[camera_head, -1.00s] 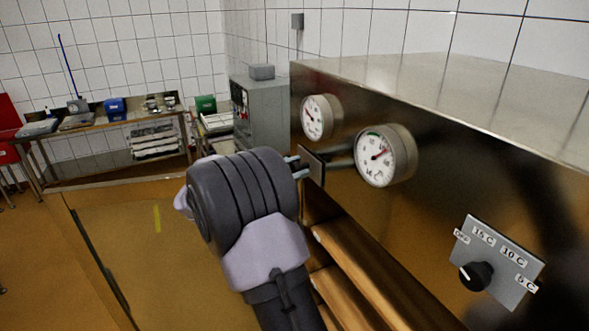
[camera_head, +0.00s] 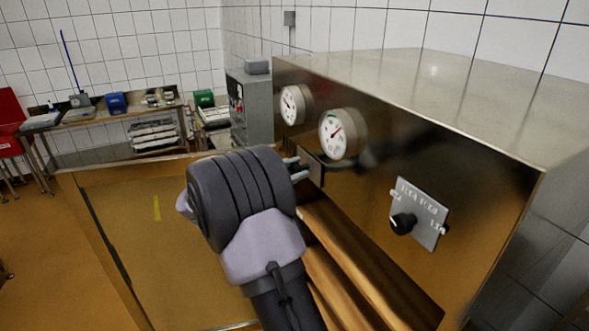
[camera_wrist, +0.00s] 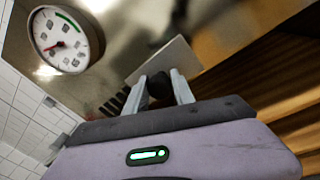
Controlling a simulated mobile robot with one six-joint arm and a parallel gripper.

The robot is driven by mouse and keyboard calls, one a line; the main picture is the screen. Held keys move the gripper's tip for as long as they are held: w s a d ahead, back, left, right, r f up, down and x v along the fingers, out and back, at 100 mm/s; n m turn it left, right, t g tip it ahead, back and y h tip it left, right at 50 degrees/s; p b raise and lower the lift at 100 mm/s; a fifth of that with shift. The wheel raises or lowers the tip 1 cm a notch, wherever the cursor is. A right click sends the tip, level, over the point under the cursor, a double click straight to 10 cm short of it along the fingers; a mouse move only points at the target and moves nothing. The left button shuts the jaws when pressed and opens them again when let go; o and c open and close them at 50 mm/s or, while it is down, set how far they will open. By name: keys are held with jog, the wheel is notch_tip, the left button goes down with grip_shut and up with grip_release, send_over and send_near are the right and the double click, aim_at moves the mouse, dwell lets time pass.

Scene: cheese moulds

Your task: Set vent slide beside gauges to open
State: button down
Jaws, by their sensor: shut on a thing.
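The vent slide shows as a small plate (camera_head: 314,167) on the steel cabinet front, below and left of the nearer gauge (camera_head: 343,134). The other gauge (camera_head: 292,104) is farther along the panel. My gripper (camera_head: 298,168) is at the slide. In the wrist view its fingers (camera_wrist: 160,88) are shut on a dark knob (camera_wrist: 158,84) in front of the pale slide plate (camera_wrist: 178,60). Several dark slits (camera_wrist: 112,103) show left of the fingers. A gauge (camera_wrist: 63,42) is at upper left there. The fingers hide part of the knob.
A control plate with a black dial (camera_head: 403,223) is to the right on the steel cabinet (camera_head: 440,95). Wooden boards (camera_head: 350,255) lie below the slide, close to my arm. A grey box (camera_head: 250,105) and a bench (camera_head: 90,115) stand behind. Floor at left is clear.

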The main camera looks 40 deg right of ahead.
jog(key=c, duration=1.2)
grip_release()
jog(key=shift+s+f, duration=0.15)
jog(key=shift+f, duration=0.15)
jog(key=shift+o, duration=0.6)
jog(key=shift+r, duration=0.1)
jog(key=w+a+b, duration=0.1)
jog(key=w+a, duration=0.1)
jog(key=a, duration=1.5)
jog(key=shift+a, duration=0.15)
